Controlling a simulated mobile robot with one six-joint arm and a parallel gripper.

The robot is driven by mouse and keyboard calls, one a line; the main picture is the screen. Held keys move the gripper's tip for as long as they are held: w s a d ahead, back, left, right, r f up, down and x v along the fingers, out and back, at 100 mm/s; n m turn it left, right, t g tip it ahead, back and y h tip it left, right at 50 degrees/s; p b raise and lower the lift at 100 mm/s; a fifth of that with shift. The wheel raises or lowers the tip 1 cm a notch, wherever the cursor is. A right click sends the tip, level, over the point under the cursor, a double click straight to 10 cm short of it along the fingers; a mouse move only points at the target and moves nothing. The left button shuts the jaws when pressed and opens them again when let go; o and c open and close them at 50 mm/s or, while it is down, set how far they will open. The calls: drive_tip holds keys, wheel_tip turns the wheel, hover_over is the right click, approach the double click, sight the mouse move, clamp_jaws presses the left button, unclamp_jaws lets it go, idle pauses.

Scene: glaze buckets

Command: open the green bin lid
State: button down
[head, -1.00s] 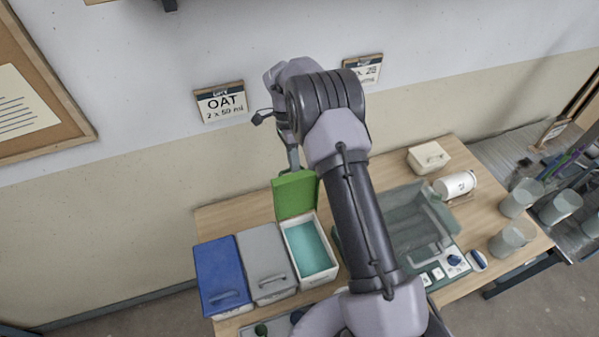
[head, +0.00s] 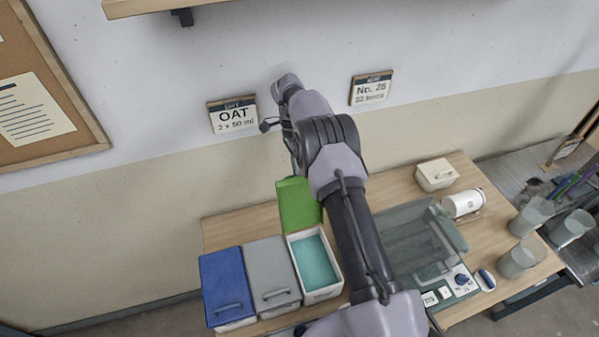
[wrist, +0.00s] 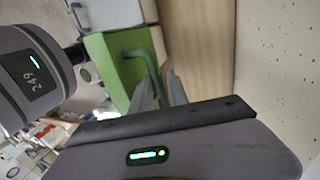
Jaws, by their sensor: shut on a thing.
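The green lid (head: 299,205) stands raised at the back of its white bin (head: 322,296), so the bin is open and its teal inside shows. In the wrist view the green lid (wrist: 118,62) fills the upper middle, with its bar handle (wrist: 157,62) on the near face. My gripper (wrist: 163,84) is shut on the handle at its fingertips. In the head view my arm reaches over the bin and the fingertips are hard to make out behind the lid.
A grey-lidded bin (head: 270,270) and a blue-lidded bin (head: 226,283) stand closed to the left. A grey-green tray (head: 408,240), a white box (head: 435,174) and a white jar (head: 462,203) are to the right. The wall is close behind the lid.

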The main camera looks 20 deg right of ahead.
drive_tip(key=c, duration=1.7)
unclamp_jaws()
drive_tip(key=shift+w, duration=0.2)
drive_tip(key=shift+o, duration=1)
drive_tip(key=shift+w+f, duration=0.2)
drive_tip(key=shift+w, duration=0.2)
